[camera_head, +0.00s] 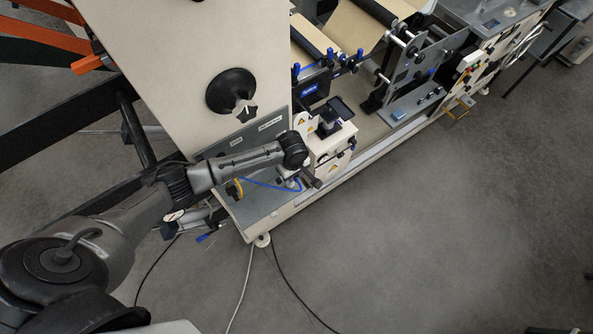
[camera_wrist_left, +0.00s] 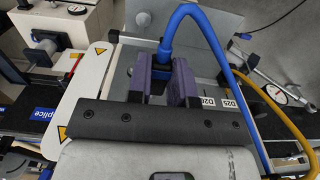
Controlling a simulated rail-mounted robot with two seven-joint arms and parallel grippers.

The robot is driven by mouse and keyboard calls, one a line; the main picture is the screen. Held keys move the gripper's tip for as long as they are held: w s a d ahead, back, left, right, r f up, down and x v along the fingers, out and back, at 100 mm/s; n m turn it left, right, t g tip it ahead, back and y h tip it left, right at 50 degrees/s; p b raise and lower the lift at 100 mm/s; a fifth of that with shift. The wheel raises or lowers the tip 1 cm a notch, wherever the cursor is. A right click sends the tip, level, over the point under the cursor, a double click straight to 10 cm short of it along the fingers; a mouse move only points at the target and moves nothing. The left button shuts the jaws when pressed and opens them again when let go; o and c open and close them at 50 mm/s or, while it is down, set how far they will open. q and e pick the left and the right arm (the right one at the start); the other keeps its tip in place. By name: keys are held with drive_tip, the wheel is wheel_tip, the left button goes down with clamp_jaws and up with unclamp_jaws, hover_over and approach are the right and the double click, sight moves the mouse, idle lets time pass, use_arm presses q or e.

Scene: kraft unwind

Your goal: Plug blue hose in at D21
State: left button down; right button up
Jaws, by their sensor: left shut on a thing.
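In the left wrist view, my left gripper (camera_wrist_left: 162,76) is shut on the end of the blue hose (camera_wrist_left: 218,55). The hose rises from between the purple-grey fingers, arches over and runs down to the right. In the head view, the blue hose (camera_head: 268,187) shows below my left forearm, at the near end of the machine. Small white labels (camera_wrist_left: 218,103) sit just right of the fingers on a grey panel; their print is hard to read, and I cannot pick out D21. The fingers hide the hose tip and whatever lies beneath it. My right gripper is not in view.
A yellow hose (camera_wrist_left: 277,108) curves beside the blue one at the right. A round gauge (camera_wrist_left: 276,93) is close to it. White panels with yellow warning triangles (camera_wrist_left: 100,50) stand left of the fingers. The floor (camera_head: 430,220) right of the machine is clear.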

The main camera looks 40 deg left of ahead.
use_arm(q)
drive_tip(key=shift+a, duration=0.3)
drive_tip(key=shift+w+a+b, duration=0.3)
drive_tip(key=shift+a+b, duration=0.55)
drive_tip(key=shift+b, duration=0.05)
drive_tip(key=shift+w+a+b, duration=0.3)
drive_tip(key=shift+a+b, duration=0.55)
drive_tip(key=shift+b, duration=0.05)
drive_tip(key=shift+w+a+p, duration=0.15)
drive_tip(key=shift+w+a, duration=0.05)
drive_tip(key=shift+a, duration=0.3)
drive_tip(key=shift+w+a+p, duration=0.15)
drive_tip(key=shift+a, duration=0.3)
drive_tip(key=shift+a+r+p, duration=0.1)
drive_tip(key=shift+a+p, duration=0.1)
drive_tip(key=shift+p, duration=0.25)
drive_tip(key=shift+w+a, duration=0.1)
drive_tip(key=shift+a+p, duration=0.15)
drive_tip(key=shift+p, duration=0.35)
